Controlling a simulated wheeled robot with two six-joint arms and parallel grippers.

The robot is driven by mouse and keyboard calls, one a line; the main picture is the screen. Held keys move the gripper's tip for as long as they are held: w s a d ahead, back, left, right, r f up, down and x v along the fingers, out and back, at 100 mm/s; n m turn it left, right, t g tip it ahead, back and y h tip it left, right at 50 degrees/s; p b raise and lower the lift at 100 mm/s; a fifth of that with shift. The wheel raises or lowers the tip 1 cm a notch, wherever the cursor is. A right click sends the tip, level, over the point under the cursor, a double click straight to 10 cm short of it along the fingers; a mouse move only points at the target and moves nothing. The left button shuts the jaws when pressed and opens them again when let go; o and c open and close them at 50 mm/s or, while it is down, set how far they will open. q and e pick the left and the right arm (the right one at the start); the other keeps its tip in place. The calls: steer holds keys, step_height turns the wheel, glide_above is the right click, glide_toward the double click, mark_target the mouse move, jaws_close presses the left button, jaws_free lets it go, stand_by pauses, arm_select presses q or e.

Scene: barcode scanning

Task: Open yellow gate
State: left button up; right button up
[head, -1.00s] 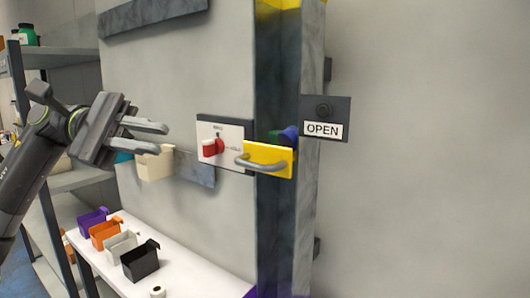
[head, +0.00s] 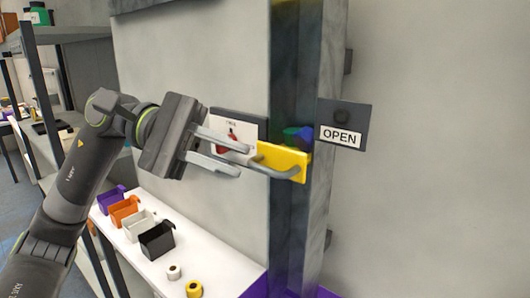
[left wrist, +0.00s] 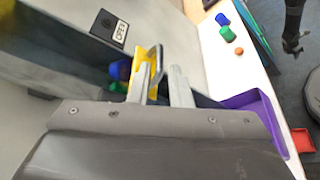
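A yellow plate (head: 290,162) with a grey bar handle (head: 268,170) is fixed at the dark vertical post. My left gripper (head: 246,162) is open, its two fingers apart and pointing right, with the tips close to the handle's left end. In the left wrist view, the yellow plate with its handle (left wrist: 153,62) shows beside and between the open fingers of the left gripper (left wrist: 160,76). I cannot tell whether a finger touches the bar. My right gripper is not clearly in view.
A white panel with a red switch (head: 226,142) is partly behind the left fingers. An OPEN sign (head: 340,136) hangs right of the post. Below, a white table (head: 215,262) holds several small bins, including a black bin (head: 157,240), and tape rolls. Shelving (head: 70,34) stands at left.

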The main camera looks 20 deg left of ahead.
mark_target(255, 166)
arm_select(q)
steer(key=p+x, duration=0.1)
steer(key=x, duration=0.2)
steer(key=shift+d, duration=0.25)
steer(key=shift+p+x, duration=0.55)
steer(key=shift+x, duration=0.6)
jaws_close()
